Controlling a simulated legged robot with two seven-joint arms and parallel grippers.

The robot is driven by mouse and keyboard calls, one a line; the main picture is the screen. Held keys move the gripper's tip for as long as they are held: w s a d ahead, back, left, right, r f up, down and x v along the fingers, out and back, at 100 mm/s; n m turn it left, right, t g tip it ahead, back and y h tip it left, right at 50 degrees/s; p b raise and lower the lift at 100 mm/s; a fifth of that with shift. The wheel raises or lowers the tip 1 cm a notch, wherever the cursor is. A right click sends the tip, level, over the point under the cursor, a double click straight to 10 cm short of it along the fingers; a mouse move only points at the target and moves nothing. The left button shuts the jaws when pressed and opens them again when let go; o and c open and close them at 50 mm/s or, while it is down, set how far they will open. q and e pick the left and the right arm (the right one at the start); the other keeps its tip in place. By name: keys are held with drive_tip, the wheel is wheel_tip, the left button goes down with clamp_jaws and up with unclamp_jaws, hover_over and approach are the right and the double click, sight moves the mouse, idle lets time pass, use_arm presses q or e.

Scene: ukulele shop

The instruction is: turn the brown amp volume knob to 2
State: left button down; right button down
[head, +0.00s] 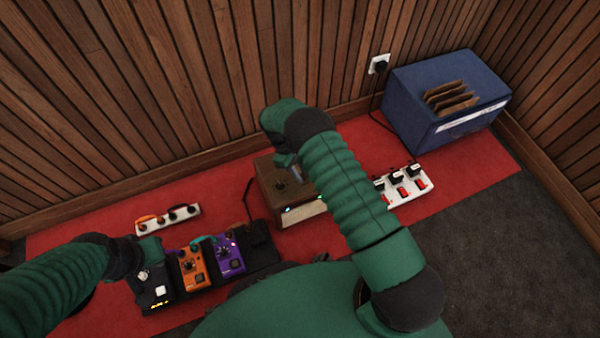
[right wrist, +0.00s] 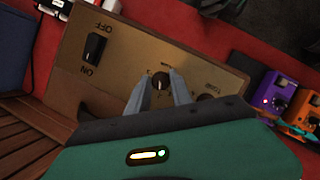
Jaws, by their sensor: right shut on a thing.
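The brown amp (head: 264,178) stands on the red mat, partly hidden behind my right arm. In the right wrist view its brass panel (right wrist: 130,48) fills the upper middle. The volume knob (right wrist: 161,80) is small and dark with a pale pointer mark. My right gripper (right wrist: 160,86) is shut on this knob, one finger on each side; in the head view it is over the amp's top (head: 292,172). The lettering around the knob is too small to read surely. A second knob (right wrist: 206,98) is beside it. My left gripper (head: 150,250) is by the pedals, its fingers unclear.
A black ON/OFF switch (right wrist: 95,47) is on the same panel. Orange (head: 190,268) and purple (head: 227,258) pedals are left of the amp. A white switch strip (head: 410,188) and a blue box (head: 440,105) are to the right. Grey carpet (head: 490,240) is clear.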

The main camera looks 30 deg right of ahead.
drive_tip(key=shift+m, duration=0.5)
drive_tip(key=c, duration=1.2)
unclamp_jaws()
drive_tip(key=shift+o, duration=0.2)
drive_tip(key=p+v, duration=0.5)
drive_tip(key=v, duration=1.1)
drive_tip(key=shift+w+d+r+p, duration=0.2)
drive_tip(key=shift+w+r+p, duration=0.1)
drive_tip(key=shift+r+p, duration=0.1)
